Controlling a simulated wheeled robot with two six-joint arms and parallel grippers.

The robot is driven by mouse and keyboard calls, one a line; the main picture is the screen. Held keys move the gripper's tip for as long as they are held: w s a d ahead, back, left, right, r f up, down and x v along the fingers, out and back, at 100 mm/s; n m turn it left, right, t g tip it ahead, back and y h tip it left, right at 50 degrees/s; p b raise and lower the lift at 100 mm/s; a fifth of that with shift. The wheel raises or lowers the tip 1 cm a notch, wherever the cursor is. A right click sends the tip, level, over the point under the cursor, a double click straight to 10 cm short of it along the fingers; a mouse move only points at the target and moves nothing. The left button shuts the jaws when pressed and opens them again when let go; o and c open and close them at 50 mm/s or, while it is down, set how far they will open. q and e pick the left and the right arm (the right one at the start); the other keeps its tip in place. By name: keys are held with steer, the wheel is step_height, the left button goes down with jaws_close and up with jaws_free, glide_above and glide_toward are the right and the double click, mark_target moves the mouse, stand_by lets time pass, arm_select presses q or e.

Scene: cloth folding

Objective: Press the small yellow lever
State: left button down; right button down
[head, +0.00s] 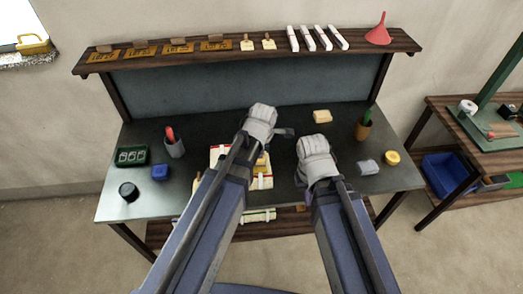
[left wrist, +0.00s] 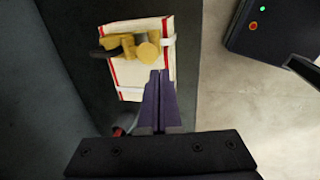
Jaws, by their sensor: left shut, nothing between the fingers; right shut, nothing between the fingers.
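A cream box with red edge lines (left wrist: 128,75) and white straps shows in the left wrist view; part of it shows in the head view (head: 262,183) beside my left forearm. On it sits a yellow lever piece (left wrist: 122,42) with a round yellow end (left wrist: 148,52); a dark bar sticks out at its left. My left gripper (left wrist: 160,76) is shut and empty, its tips over the box just below the round end; I cannot tell whether they touch. In the head view my arm mostly hides it. My right gripper (head: 301,180) is shut and empty over the table, right of the box.
A shelf (head: 270,52) spans the back.

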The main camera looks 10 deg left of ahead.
arm_select(q)
steer(key=p+v, duration=0.3)
steer(key=v, duration=0.2)
steer(key=shift+d+r+p, duration=0.15)
steer(key=shift+d+p, duration=0.05)
steer(key=shift+p, duration=0.2)
stand_by(0.4)
